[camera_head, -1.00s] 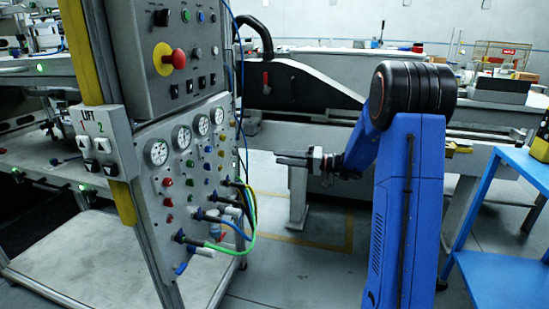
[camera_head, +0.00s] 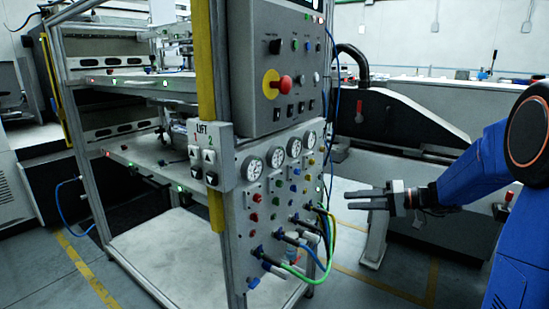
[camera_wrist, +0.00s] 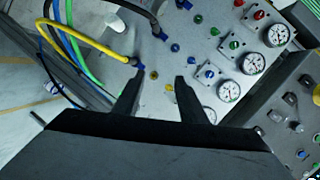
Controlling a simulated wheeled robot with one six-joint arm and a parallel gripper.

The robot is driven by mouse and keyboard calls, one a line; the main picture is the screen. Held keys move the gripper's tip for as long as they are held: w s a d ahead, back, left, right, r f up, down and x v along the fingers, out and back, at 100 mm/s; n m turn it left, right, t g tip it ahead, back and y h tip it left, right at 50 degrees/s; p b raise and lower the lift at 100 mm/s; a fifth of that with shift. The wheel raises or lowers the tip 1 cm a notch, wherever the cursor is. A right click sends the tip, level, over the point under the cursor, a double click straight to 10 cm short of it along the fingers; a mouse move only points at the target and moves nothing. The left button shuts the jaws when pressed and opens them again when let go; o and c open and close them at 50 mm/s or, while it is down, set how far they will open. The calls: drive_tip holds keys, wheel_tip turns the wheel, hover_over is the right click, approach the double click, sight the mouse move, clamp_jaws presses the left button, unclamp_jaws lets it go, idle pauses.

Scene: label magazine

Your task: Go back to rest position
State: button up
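My gripper (camera_head: 368,200) is at the end of my blue arm, to the right of the label magazine's control panel and apart from it in the head view. In the wrist view my gripper (camera_wrist: 157,92) shows two dark fingers with a gap between them and nothing in it. The grey panel (camera_head: 262,222) carries gauges, coloured buttons and plugged hoses. It also fills much of the wrist view (camera_wrist: 200,25), beyond the fingers.
The magazine's frame has a yellow post (camera_head: 205,70), a LIFT switch box (camera_head: 212,158) and shelves. Green and blue hoses (camera_head: 318,262) hang from the panel. A long grey machine (camera_head: 400,125) stands behind my arm. Bare floor lies between panel and arm.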

drive_tip(key=s+a+f+g+h, duration=0.1)
drive_tip(key=s+a+g+h, duration=0.15)
drive_tip(key=s, duration=0.85)
drive_tip(key=s+a+f+g+h, duration=0.15)
drive_tip(key=s+a+h, duration=0.25)
drive_tip(key=s, duration=0.7)
drive_tip(key=s+d+f+t+h, duration=0.1)
drive_tip(key=s+d+h, duration=0.2)
drive_tip(key=s, duration=0.4)
drive_tip(key=s+d+f+t+h, duration=0.1)
drive_tip(key=s+d+h, duration=0.3)
drive_tip(key=s, duration=0.4)
drive_tip(key=shift+s+d+m+t, duration=0.15)
drive_tip(key=shift+d+m+t, duration=0.15)
drive_tip(key=shift+d, duration=0.3)
